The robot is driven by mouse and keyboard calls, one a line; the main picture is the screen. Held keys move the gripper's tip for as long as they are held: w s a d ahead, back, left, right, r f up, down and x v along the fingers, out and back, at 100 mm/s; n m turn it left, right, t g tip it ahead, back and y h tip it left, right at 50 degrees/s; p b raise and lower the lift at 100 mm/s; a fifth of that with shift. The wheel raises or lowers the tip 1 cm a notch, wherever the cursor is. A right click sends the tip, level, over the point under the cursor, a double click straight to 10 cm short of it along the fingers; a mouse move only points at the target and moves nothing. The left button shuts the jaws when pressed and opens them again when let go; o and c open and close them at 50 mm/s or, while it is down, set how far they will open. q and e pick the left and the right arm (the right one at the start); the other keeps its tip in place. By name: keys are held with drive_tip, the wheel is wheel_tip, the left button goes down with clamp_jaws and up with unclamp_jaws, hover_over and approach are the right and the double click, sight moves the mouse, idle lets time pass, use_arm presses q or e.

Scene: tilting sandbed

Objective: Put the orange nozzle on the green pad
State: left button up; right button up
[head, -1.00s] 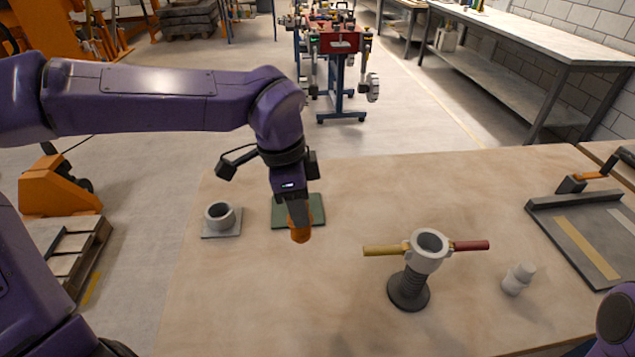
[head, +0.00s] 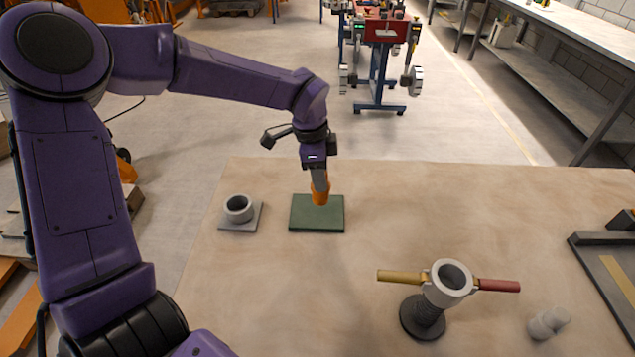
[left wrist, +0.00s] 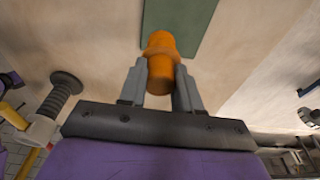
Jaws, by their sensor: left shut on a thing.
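The orange nozzle (head: 320,190) is between the fingers of my left gripper (head: 319,177), which is shut on it. In the head view the nozzle points down and overlaps the green pad (head: 315,222), a flat square on the table. In the left wrist view the nozzle (left wrist: 161,60) sits between the two grey fingers of the gripper (left wrist: 162,80), with the green pad (left wrist: 195,20) beyond it. I cannot tell whether the nozzle touches the pad. My right gripper is not in view.
A grey ring holder on a square plate (head: 240,212) stands left of the pad. A stand with a grey ring and yellow and red handles (head: 436,300) is at front right. A small white fitting (head: 548,323) lies further right. The table (head: 480,210) right of the pad is clear.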

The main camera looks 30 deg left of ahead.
use_arm(q)
drive_tip(key=f, duration=0.1)
drive_tip(key=w+a+f, duration=0.1)
drive_tip(key=f, duration=0.1)
drive_tip(key=a+f+p, duration=0.1)
drive_tip(key=f, duration=0.1)
drive_tip(key=shift+w+f, duration=0.35)
drive_tip(key=shift+f, duration=0.25)
drive_tip(key=shift+d+f+b, duration=0.1)
drive_tip(key=shift+f+b, duration=0.05)
drive_tip(key=shift+b, duration=0.2)
drive_tip(key=o, duration=1.1)
drive_tip(key=shift+c, duration=0.2)
drive_tip(key=shift+r+p, duration=0.35)
drive_tip(key=shift+p, duration=0.05)
wheel_tip(320, 180, up, 12)
drive_tip(key=s+a+b, duration=0.1)
drive_tip(key=shift+a+f, duration=0.15)
drive_tip(key=shift+a, duration=0.15)
